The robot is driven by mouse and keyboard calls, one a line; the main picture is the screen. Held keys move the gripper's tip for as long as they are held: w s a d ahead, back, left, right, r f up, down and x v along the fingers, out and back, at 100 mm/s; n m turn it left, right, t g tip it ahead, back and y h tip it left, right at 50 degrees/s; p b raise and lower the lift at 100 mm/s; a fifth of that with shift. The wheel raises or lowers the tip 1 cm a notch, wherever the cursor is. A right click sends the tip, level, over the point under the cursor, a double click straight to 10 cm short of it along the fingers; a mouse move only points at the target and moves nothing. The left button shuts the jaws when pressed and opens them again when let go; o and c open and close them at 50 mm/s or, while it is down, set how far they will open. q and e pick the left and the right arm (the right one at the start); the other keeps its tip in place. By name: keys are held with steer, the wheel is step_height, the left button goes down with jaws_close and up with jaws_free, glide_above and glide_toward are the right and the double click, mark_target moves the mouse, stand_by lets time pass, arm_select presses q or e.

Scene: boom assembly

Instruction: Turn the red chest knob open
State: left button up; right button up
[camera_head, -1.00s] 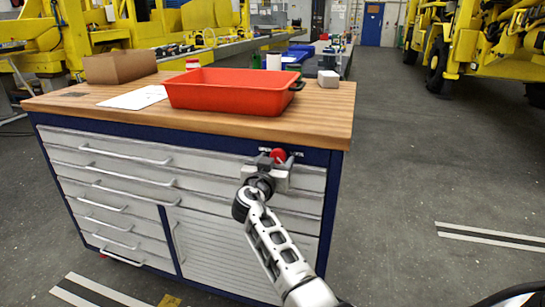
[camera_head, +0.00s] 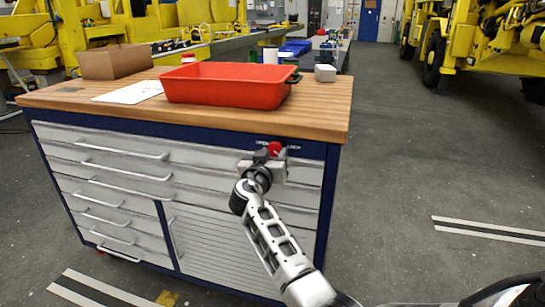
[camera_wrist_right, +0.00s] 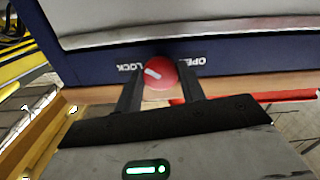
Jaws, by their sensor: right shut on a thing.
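The red knob (camera_head: 274,148) is on the blue top rail of the tool chest (camera_head: 180,128), near its right corner. My right gripper (camera_head: 268,158) is at the knob. In the right wrist view the red knob (camera_wrist_right: 160,73) sits between the two dark fingers of my right gripper (camera_wrist_right: 161,82), which are shut on it. A white mark on the knob slants, and the labels LOCK and OPEN, upside down there, flank it. The chest's grey drawers are closed. My left gripper is not in view.
A red tray (camera_head: 228,86), a cardboard box (camera_head: 115,62), a white sheet (camera_head: 130,91) and a small grey block (camera_head: 325,73) are on the wooden top. The floor right of the chest is clear. Yellow machines stand behind.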

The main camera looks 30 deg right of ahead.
steer(key=n, duration=0.3)
steer(key=shift+n+b, duration=0.3)
steer(key=shift+b, duration=0.1)
steer(key=n, duration=0.3)
steer(key=shift+r+n, duration=0.1)
steer(key=shift+n, duration=0.2)
steer(key=n+p, duration=0.1)
steer(key=n, duration=0.2)
steer(key=shift+n, duration=0.3)
steer(key=n+p, duration=0.1)
steer(key=n, duration=0.1)
steer(key=shift+r+n, duration=0.1)
steer(key=shift+n, duration=0.2)
steer(key=shift+n+p, duration=0.7)
steer(key=shift+n, duration=0.6)
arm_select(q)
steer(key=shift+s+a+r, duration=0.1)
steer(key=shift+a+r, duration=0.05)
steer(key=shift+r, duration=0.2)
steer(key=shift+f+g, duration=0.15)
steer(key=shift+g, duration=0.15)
arm_select(e)
steer(key=shift+n, duration=0.4)
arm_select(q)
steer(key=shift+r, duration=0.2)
arm_select(e)
steer(key=o, duration=1)
steer(key=shift+c, duration=0.2)
